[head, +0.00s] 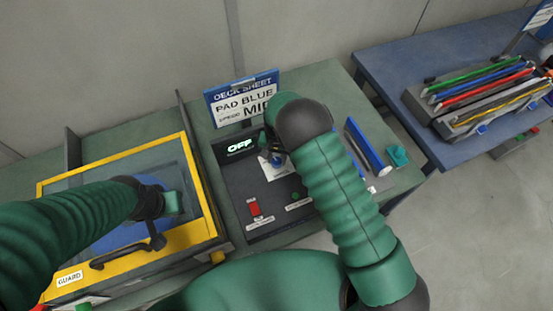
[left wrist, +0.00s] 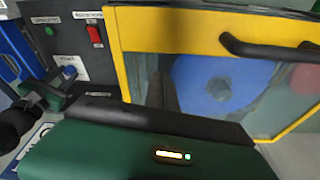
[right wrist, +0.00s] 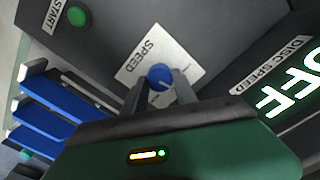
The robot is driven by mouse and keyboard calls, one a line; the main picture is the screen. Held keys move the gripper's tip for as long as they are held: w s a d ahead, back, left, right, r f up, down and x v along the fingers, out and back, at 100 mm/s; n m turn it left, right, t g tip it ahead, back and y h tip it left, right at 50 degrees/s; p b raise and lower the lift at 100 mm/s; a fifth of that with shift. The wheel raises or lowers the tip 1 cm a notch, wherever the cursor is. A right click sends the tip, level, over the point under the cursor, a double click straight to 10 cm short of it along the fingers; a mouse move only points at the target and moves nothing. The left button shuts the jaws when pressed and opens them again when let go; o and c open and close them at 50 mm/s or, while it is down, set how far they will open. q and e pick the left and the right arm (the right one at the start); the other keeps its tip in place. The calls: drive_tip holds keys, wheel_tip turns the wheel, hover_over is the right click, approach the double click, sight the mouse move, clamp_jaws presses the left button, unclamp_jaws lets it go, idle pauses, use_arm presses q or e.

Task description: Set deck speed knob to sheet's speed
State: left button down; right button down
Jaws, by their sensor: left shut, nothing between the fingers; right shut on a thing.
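The blue speed knob (right wrist: 159,75) sits on a white SPEED plate (right wrist: 150,52) on the dark control panel (head: 232,185). My right gripper (right wrist: 160,88) is shut on the knob, one finger on each side. In the head view my right gripper (head: 272,152) partly hides it. The disc speed display (head: 240,147) reads OFF. The deck sheet (head: 240,98) behind the panel reads PAD BLUE and a speed starting with "MI"; my right arm hides the rest. My left gripper (head: 170,204) is shut and empty, over the yellow-framed guard.
The yellow guard (head: 194,165) with a clear window covers a blue disc (left wrist: 215,80). A red switch (head: 254,207) and a green START button (right wrist: 77,16) are on the panel. Blue pads (head: 366,147) stand at right. A tool rack (head: 480,95) is on another table.

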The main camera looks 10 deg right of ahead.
use_arm(q)
drive_tip(key=shift+f, duration=0.3)
use_arm(e)
drive_tip(key=shift+m, duration=1.1)
drive_tip(key=shift+a, duration=0.1)
drive_tip(key=c, duration=1.3)
unclamp_jaws()
use_arm(q)
drive_tip(key=shift+s+a+b, duration=0.1)
drive_tip(key=shift+s+b, duration=0.15)
drive_tip(key=shift+b, duration=0.05)
use_arm(e)
drive_tip(key=o, duration=0.3)
drive_tip(key=shift+s+r, duration=0.15)
use_arm(q)
drive_tip(key=shift+w, duration=0.1)
